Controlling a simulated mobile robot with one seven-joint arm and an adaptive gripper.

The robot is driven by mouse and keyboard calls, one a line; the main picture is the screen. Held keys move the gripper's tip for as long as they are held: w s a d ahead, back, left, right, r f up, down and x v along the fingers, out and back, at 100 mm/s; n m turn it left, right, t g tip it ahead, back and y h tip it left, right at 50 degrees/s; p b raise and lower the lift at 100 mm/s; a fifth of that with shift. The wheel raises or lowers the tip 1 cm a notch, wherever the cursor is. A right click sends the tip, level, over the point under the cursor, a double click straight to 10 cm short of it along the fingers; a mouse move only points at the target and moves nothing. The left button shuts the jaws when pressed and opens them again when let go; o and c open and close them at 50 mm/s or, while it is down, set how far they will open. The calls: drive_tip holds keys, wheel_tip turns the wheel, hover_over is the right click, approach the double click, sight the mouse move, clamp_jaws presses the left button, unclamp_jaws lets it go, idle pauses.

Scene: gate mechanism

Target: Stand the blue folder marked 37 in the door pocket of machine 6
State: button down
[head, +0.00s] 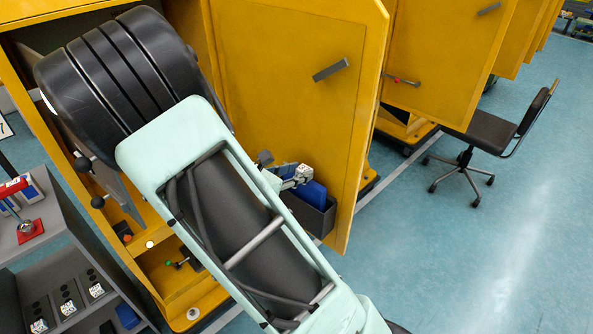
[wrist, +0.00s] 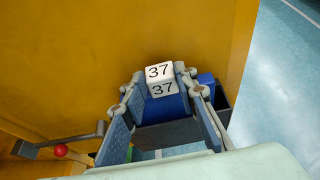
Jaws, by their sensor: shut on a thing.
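The blue folder (wrist: 166,108) has a white tab marked 37 on two faces. My gripper (wrist: 161,82) is shut on it near the tab, with a finger on each side. In the head view my gripper (head: 297,174) is at the top of the dark grey door pocket (head: 318,219), on the lower part of the open yellow door (head: 285,90). The pocket also shows in the wrist view (wrist: 223,103).
Another blue piece (wrist: 206,86) shows at the pocket's right, beside my finger. A black chair (head: 490,138) stands on the blue floor. A grey shelf unit (head: 45,255) is at left.

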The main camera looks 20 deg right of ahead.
drive_tip(key=shift+f, duration=0.6)
drive_tip(key=shift+f+b, duration=0.2)
drive_tip(key=shift+b, duration=0.2)
drive_tip(key=c, duration=1.5)
unclamp_jaws()
drive_tip(key=shift+o, duration=0.2)
drive_tip(key=v, duration=1.2)
